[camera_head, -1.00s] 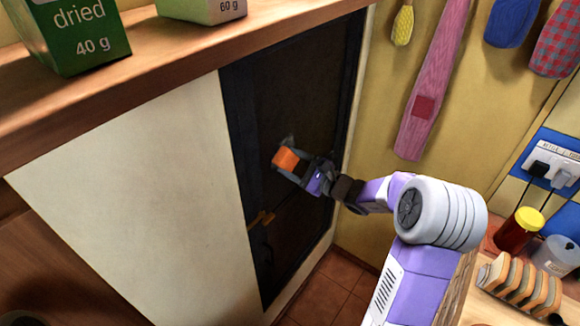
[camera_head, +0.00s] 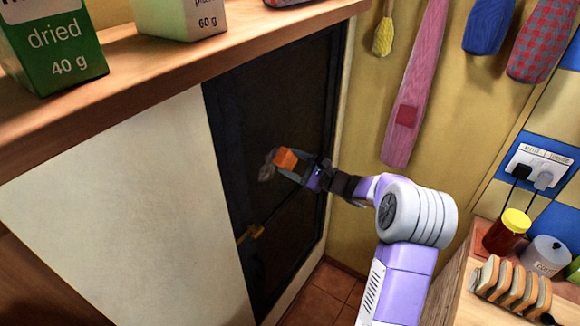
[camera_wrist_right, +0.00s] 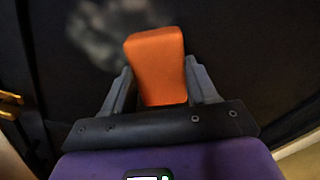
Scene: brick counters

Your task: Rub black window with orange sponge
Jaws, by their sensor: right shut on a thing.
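The black window (camera_head: 300,110) is a dark framed panel in the middle of the head view, with a yellow handle (camera_head: 252,233) low on its left. My right gripper (camera_head: 287,168) is shut on the orange sponge (camera_head: 286,158) and holds it in front of the window. The sponge (camera_wrist_right: 157,65) stands up between both fingers in the right wrist view. A pale grey smudge (camera_head: 266,172) shows on the window just left of the sponge; it also shows in the wrist view (camera_wrist_right: 108,35). I cannot tell whether the sponge touches the pane. My left gripper is not in view.
A wooden shelf (camera_head: 150,70) with a green dried box (camera_head: 60,50) and a pale box (camera_head: 180,15) runs above. A white panel (camera_head: 120,200) is left of the window. Oven mitts hang at right. A counter with a toast rack (camera_head: 510,285) and a jar (camera_head: 507,232) is lower right.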

